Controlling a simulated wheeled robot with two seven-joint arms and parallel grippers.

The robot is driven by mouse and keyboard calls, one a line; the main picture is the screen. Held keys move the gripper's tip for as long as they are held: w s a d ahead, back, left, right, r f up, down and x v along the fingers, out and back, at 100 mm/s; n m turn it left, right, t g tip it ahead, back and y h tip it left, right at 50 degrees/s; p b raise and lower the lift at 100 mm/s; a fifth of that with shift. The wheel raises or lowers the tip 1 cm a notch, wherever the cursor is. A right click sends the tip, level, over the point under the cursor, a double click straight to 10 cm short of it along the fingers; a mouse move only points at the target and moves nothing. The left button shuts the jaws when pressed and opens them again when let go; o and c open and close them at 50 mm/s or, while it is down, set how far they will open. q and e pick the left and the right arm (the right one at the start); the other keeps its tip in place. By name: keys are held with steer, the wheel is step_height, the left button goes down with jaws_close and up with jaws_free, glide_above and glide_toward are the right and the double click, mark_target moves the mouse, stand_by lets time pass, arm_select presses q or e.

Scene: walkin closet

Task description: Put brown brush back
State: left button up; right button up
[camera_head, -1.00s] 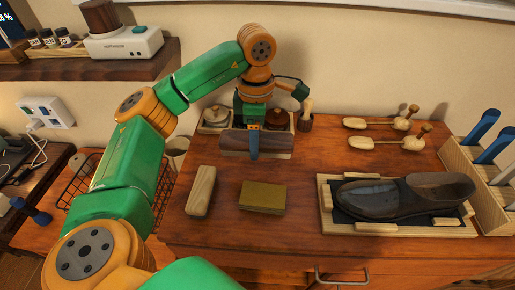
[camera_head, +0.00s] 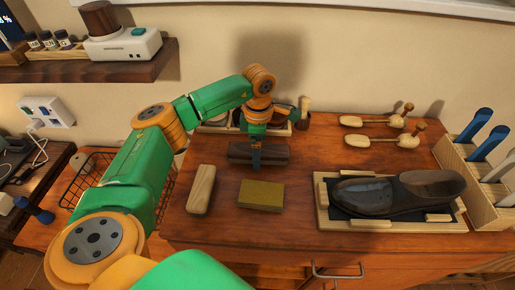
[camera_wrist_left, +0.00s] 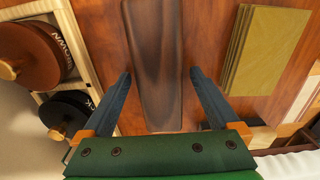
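The brown brush (camera_head: 275,155), a long dark-wood block, lies across the table in front of the tin tray in the head view. Its underside is hidden. My left gripper (camera_head: 255,157) is directly above it, pointing down. In the left wrist view my left gripper (camera_wrist_left: 160,75) is open, one blue finger on each side of the brush (camera_wrist_left: 157,50), with a visible gap on both sides. My right gripper is not in view.
A pale wooden block (camera_head: 201,189) and a yellow block (camera_head: 261,195) lie in front. The tray (camera_wrist_left: 75,20) holds brown and black polish tins. A shoe (camera_head: 385,193) sits in a tray at right; two wooden shoe trees (camera_head: 383,141) lie behind.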

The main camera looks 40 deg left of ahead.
arm_select(q)
steer(key=shift+r, duration=0.6)
step_height(320, 180, up, 11)
